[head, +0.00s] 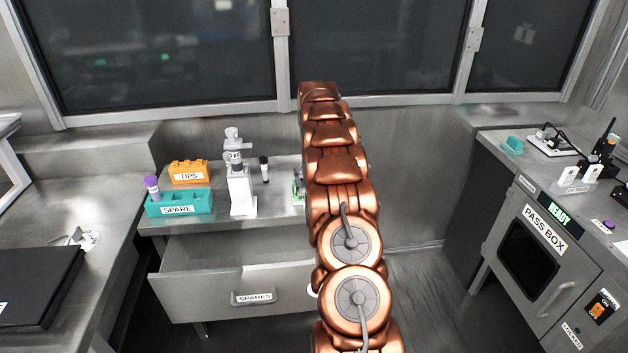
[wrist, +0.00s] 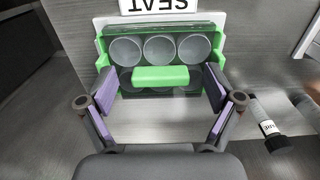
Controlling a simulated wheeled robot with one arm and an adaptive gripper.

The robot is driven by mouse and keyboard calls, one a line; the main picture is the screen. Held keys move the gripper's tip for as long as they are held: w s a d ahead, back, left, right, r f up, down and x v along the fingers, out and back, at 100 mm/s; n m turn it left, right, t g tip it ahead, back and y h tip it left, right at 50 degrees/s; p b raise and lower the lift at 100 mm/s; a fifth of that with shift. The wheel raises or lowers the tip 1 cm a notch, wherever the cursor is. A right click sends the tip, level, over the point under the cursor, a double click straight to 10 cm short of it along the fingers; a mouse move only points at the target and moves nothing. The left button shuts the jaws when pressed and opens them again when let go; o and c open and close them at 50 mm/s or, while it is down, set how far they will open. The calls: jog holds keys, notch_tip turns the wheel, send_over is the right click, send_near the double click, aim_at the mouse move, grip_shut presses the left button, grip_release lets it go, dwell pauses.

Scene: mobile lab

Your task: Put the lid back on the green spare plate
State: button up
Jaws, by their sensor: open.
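The green plate (wrist: 104,72) is in the wrist view, with round grey wells in its frame. A green bar (wrist: 160,77) crosses the middle of the wells. It looks like the grip of a clear lid, and I cannot tell whether that lid sits fully on the plate. My gripper (wrist: 160,92) is open, with one purple-padded finger on each side of the bar and a gap at both ends. In the head view only a green sliver of the plate (head: 298,186) shows beside my arm, which hides my gripper.
A black-capped tube (wrist: 268,128) is right of my gripper. A white dispenser-like device (head: 241,190), teal SPARE rack (head: 180,210) and orange TIPS box (head: 189,165) share the bench. The SPARES drawer (head: 215,300) stands open below. The pass box (head: 530,250) is at right.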

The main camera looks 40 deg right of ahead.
jog(key=shift+r, duration=0.1)
notch_tip(320, 180, up, 6)
jog(key=shift+r, duration=0.65)
dwell(0.5)
